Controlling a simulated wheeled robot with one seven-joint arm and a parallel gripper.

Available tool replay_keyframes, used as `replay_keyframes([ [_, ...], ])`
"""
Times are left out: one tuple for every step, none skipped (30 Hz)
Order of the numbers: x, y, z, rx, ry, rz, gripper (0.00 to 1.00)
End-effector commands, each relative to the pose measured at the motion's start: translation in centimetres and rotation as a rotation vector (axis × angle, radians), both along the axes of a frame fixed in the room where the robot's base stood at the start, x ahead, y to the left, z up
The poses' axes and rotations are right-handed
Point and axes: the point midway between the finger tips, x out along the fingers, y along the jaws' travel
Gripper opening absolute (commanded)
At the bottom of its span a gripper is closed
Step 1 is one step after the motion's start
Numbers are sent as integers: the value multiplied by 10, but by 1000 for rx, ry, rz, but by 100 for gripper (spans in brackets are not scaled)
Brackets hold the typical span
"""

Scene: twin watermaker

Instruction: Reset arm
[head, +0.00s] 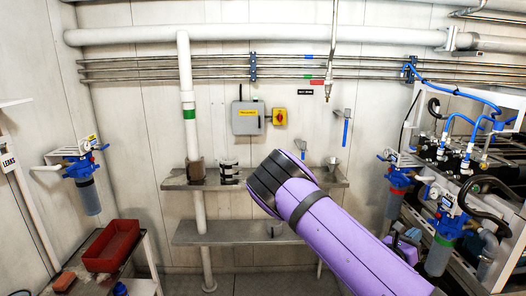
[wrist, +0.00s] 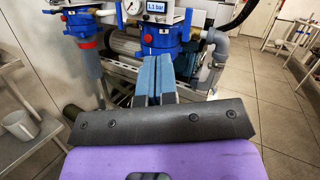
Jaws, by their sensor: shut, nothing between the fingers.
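My arm shows in the head view as a purple link with a dark end, reaching up from the lower right in front of the wall shelves. My gripper's fingers are not visible in the head view. In the wrist view my gripper (wrist: 153,78) has two blue-grey fingers pressed together with nothing between them. Beyond the fingers is a blue filter housing (wrist: 163,28) with a gauge and a display reading 1.1 bar. The fingers overlap its lower part in the picture; I cannot tell the gap between them.
Wall shelves (head: 240,239) stand behind my arm. A red tray (head: 111,246) lies on a bench at left. Filter units with hoses (head: 446,222) crowd the right side. In the wrist view, clear tiled floor (wrist: 270,110) lies at right and a grey mug (wrist: 20,128) at left.

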Motion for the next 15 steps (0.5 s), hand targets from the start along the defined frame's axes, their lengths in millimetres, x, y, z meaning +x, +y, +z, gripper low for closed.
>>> replay_keyframes([
  [-4,-2,5,27,-26,-27,0],
  [-6,-3,8,45,-41,-43,0],
  [-11,-5,12,71,-65,-69,0],
  [-14,-7,15,92,-84,-91,0],
  [-18,-8,19,115,-106,-114,0],
  [-23,-10,23,150,-137,-148,0],
  [-28,-12,27,177,-160,-175,0],
  [-32,-13,30,204,-183,-200,0],
  [-38,-14,35,240,-214,-235,0],
  [-43,-15,38,266,-237,-261,0],
  [-47,-16,41,292,-260,-287,0],
  [-53,-16,46,327,-290,-320,0],
  [-58,-17,49,353,-313,-347,0],
  [-62,-17,52,380,-336,-370,0],
  [-67,-17,56,416,-365,-403,0],
])
